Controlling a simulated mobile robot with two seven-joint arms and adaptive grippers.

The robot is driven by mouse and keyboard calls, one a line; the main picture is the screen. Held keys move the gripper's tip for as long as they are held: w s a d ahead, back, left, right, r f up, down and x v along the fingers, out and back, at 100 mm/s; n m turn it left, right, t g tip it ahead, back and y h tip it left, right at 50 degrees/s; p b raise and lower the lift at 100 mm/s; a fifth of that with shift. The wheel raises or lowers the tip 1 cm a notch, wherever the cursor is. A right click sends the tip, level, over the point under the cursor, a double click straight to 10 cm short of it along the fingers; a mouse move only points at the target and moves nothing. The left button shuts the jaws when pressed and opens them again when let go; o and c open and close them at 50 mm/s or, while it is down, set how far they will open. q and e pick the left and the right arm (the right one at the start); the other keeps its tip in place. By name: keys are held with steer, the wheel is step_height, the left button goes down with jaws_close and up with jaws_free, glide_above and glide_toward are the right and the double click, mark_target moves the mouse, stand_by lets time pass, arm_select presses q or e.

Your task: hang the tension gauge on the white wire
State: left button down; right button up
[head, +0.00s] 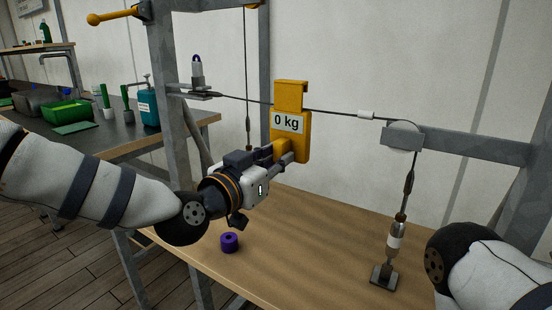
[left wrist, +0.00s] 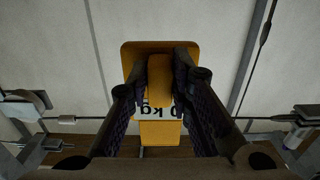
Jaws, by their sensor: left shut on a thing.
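The tension gauge (head: 291,140) is a yellow block with a hooked top and a "0 kg" label. In the left wrist view the gauge (left wrist: 158,132) shows its label upside down between the fingers. My left gripper (head: 283,152) is shut on the gauge from the near side and holds it upright above the bench. A thin dark wire with a white sleeve (head: 366,114) runs from the left bracket to a pulley on the right. The gauge's top overlaps this wire in the head view; I cannot tell whether they touch. My right gripper is out of view.
The pulley (head: 403,137) is on the frame's crossbar, with a turnbuckle (head: 394,240) below it. A second, vertical wire (head: 246,70) hangs left of the gauge. A side table (head: 95,145) stands at left.

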arm_select(q)
steer(key=shift+f, duration=1.35)
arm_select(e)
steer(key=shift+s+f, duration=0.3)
arm_select(q)
steer(key=c, duration=1.4)
jaws_free()
steer(key=shift+o, duration=0.2)
steer(key=shift+f, duration=0.1)
steer(key=p+v, duration=0.2)
steer(key=v, duration=0.6)
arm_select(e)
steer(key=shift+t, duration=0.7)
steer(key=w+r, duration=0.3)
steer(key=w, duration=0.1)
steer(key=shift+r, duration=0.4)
